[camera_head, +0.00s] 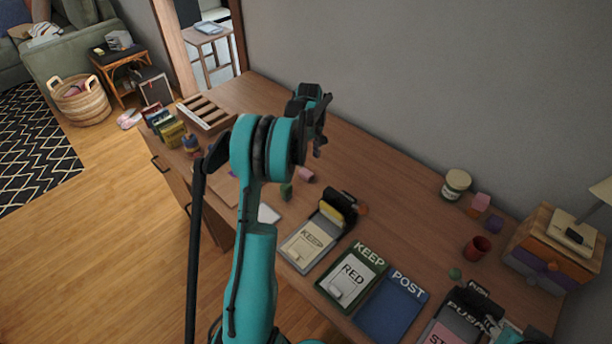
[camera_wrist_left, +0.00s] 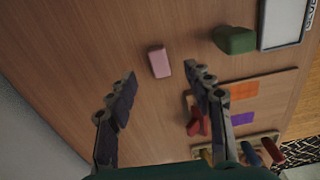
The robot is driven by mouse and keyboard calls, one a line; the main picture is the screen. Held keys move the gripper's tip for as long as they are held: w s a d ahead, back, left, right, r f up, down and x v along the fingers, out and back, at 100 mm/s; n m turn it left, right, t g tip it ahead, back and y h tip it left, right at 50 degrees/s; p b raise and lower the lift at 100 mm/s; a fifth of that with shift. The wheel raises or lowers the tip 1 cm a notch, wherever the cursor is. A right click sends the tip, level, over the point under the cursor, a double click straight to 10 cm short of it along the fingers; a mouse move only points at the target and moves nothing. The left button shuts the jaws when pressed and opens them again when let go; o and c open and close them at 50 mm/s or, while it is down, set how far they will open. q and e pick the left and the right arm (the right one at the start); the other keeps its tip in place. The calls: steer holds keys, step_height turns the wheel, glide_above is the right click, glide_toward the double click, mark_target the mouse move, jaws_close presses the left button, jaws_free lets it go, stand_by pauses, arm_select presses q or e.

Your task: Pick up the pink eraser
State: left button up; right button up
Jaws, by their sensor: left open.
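The pink eraser (camera_head: 306,175) lies on the wooden desk, behind a small green block (camera_head: 286,191) in the head view. In the left wrist view the pink eraser (camera_wrist_left: 159,61) shows as a small rounded block, just beyond the fingertips and roughly centred between them. My left gripper (camera_head: 319,140) is over the desk, its fingers pointing down. In the left wrist view my left gripper (camera_wrist_left: 161,74) is open with nothing between its fingers. The eraser is apart from both fingers.
The green block (camera_wrist_left: 234,40) is right of the eraser in the wrist view. A red object (camera_wrist_left: 197,122) shows by the right finger. A grey tray (camera_head: 300,250), a KEEP board (camera_head: 327,277) and a blue POST board (camera_head: 390,310) lie along the desk's front. A wall borders the back.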

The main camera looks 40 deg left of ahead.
mark_target(306, 172)
arm_select(q)
steer(key=shift+a+f+n, duration=0.3)
steer(key=shift+a+f, duration=0.2)
steer(key=shift+f, duration=0.1)
steer(key=shift+a+f, duration=0.1)
steer(key=shift+f, duration=0.25)
step_height(306, 172, down, 2)
steer(key=shift+b, duration=0.5)
steer(key=f+b, duration=0.1)
steer(key=f, duration=0.2)
steer(key=w+f+b, duration=0.1)
steer(key=f, duration=0.1)
steer(key=shift+a+f+b, duration=0.2)
steer(key=shift+a+b, duration=0.15)
steer(key=shift+r, duration=0.1)
jaws_close()
